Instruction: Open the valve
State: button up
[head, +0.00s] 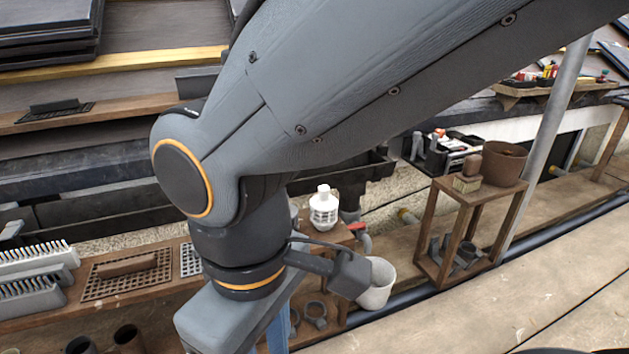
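The valve body is mostly hidden, and I cannot tell how the handle is turned. My arm crosses the picture from the upper right and bends down at left of centre. My wrist is left of the red handle and apart from it in the picture. My gripper's fingers are not visible.
A wooden stand (467,225) at right holds a brown pot (503,163) and a brush. A bench (120,300) at left carries brushes and a grid tray. A slanted grey pole (545,140) rises behind the stand. The walkway at lower right is clear.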

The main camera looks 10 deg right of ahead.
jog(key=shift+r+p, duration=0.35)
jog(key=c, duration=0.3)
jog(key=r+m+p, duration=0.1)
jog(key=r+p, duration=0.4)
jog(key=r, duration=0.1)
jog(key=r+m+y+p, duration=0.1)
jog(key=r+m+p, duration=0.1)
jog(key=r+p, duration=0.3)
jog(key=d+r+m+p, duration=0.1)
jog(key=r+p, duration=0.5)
jog(key=p, duration=0.1)
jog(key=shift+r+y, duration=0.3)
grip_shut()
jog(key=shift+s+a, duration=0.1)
